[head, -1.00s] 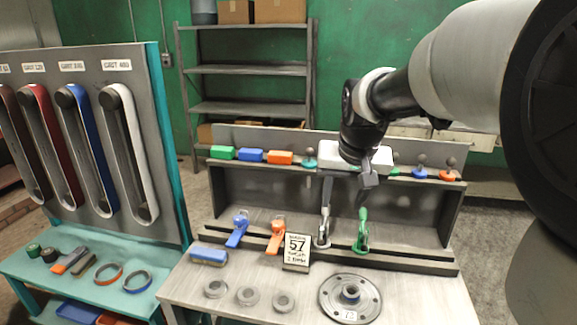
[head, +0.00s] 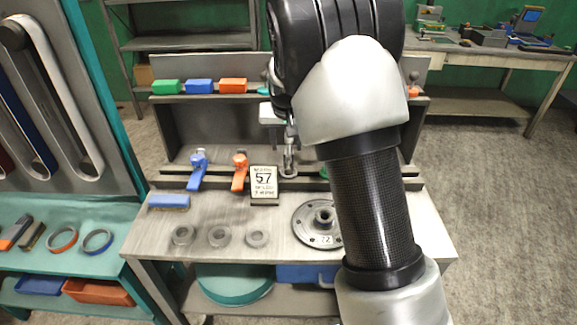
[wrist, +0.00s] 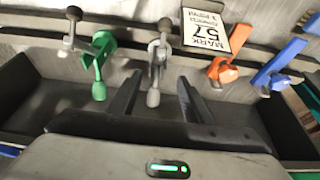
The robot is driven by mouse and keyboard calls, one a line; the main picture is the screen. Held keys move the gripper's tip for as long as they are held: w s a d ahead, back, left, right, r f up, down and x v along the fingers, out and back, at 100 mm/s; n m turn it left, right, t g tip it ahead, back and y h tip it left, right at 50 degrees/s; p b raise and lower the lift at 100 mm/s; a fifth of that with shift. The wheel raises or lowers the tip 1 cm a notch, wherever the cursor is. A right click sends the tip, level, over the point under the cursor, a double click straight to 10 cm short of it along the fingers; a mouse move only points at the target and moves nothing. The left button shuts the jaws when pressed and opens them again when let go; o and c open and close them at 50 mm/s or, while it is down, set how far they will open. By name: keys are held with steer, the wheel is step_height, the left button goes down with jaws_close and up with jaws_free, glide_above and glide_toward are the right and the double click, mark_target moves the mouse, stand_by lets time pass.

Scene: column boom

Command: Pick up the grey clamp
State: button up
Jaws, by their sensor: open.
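The grey clamp (wrist: 156,62) stands upright on the bench fixture, in the middle of the wrist view. In the head view the grey clamp (head: 289,160) shows just left of my arm, partly hidden. My gripper (wrist: 160,95) is open. In the wrist picture its two dark fingers lie on either side of the clamp's rounded lower end, with a gap on each side. I cannot tell how deep the clamp sits between them. In the head view my arm hides most of the gripper.
The green clamp (wrist: 101,62) is close on the left in the wrist view. The orange clamp (wrist: 223,70), blue clamp (wrist: 280,66) and number 57 sign (wrist: 212,30) are on the right. A flanged disc (head: 315,222) and several rings lie on the bench front (head: 255,260).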

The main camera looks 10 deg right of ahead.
mark_target(289, 151)
steer(key=shift+d+x, duration=0.1)
steer(key=shift+x, duration=1.5)
steer(key=shift+d+x, duration=0.15)
steer(key=shift+x, duration=1.45)
steer(key=c, duration=1.1)
steer(key=shift+r, duration=0.15)
jaws_close()
steer(key=shift+r, duration=0.1)
